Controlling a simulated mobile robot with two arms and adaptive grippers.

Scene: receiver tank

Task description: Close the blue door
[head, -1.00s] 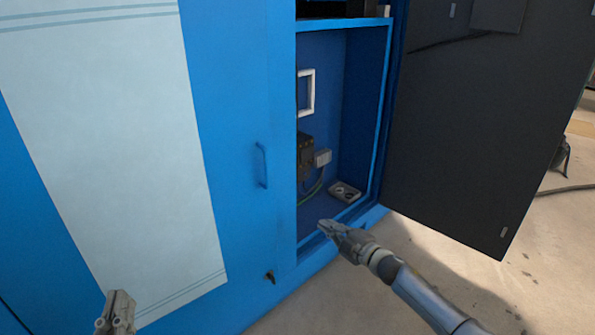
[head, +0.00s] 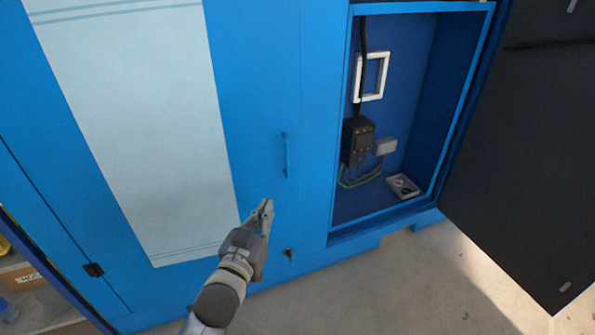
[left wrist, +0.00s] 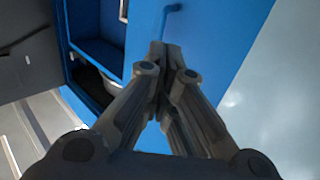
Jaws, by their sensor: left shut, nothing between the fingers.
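The blue cabinet (head: 305,60) has an open door (head: 520,140) on the right. The door is swung outward and shows its dark inner side. The door's outer face is hidden. The open compartment shows a blue back wall (head: 400,60). My left gripper (head: 266,207) is shut and empty in front of the closed blue panel, below and left of a blue bar handle (head: 286,155). In the left wrist view its fingertips (left wrist: 160,50) are together, with the handle (left wrist: 172,10) just beyond them. My right gripper is not in view.
Inside the compartment are a white frame (head: 371,77), a black electrical box (head: 356,142) with cables, and a small grey block (head: 403,187). A small dark latch (head: 288,254) sits low on the blue front. Bare concrete floor (head: 410,285) lies below the door.

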